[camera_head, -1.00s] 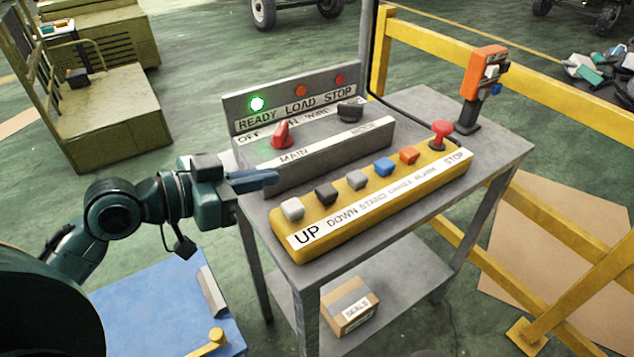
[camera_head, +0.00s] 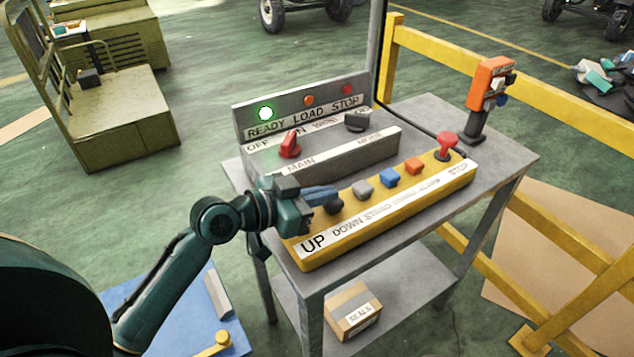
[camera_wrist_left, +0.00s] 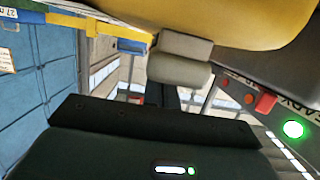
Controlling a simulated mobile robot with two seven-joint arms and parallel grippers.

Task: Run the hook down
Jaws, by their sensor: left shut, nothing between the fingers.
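The yellow push-button box (camera_head: 400,213) lies along the front of the grey cart top. Its dark button (camera_head: 333,205), above the word DOWN, shows just beside the fingertips of my left gripper (camera_head: 322,194). The gripper is shut and empty, over the UP end of the box, and hides the light UP button. I cannot tell whether the fingertips touch the dark button. In the left wrist view the yellow box (camera_wrist_left: 240,20) fills the top, with a light grey button-like block (camera_wrist_left: 180,60) under it. No hook shows. My right gripper is not in view.
Behind the box stands a grey switch panel (camera_head: 340,160) with a red MAIN knob (camera_head: 289,146) and a lit green READY lamp (camera_head: 265,113). To the right are a red STOP mushroom button (camera_head: 446,146), an orange pendant (camera_head: 490,82) and a yellow railing (camera_head: 560,110).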

